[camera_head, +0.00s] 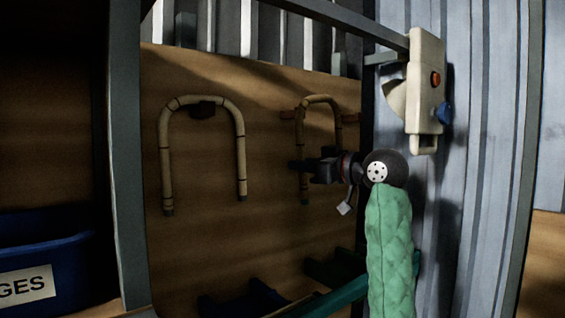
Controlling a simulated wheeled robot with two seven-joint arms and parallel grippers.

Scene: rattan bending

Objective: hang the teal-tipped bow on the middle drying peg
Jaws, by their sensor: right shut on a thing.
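A tan bent-cane bow (322,99), an upside-down U, is upright in front of the brown board; its tips are dark or hidden, and I cannot make out teal. My right gripper (299,166) is shut on its left leg, with the gripper body to the right of that leg. My left gripper is not in view.
A grey post (126,160) stands at the left, with a blue bin (45,250) beyond it. A cream box with red and blue knobs (426,85) is on the right, above my right wrist. Dark blue and green items lie low on the board. Board between the bows is clear.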

